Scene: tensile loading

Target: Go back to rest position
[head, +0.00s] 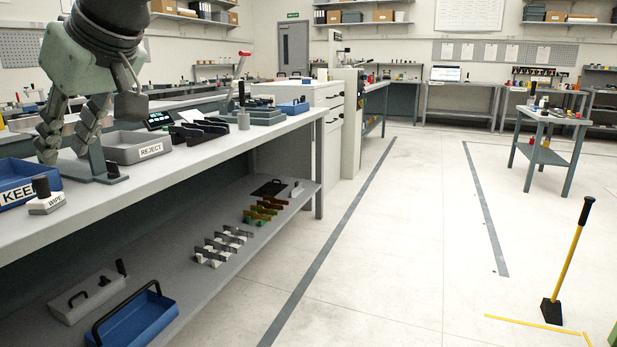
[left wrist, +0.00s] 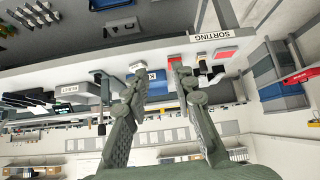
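My left gripper (head: 65,148) hangs at the upper left of the head view, its fingers pointing down over the near workbench (head: 215,150). In the left wrist view, its two fingers (left wrist: 158,78) stand apart with nothing held between them. The wrist picture looks upside down, with the bench and the SORTING label (left wrist: 212,37) near the top. My right gripper is in neither view.
The grey REJECT tray (head: 137,147), blue KEEP bin (head: 14,183) and WIPE block (head: 47,203) are on the bench near the left gripper. A lower shelf holds a blue tote (head: 135,322). Open floor (head: 405,225) lies to the right; a yellow-handled tool (head: 570,262) stands there.

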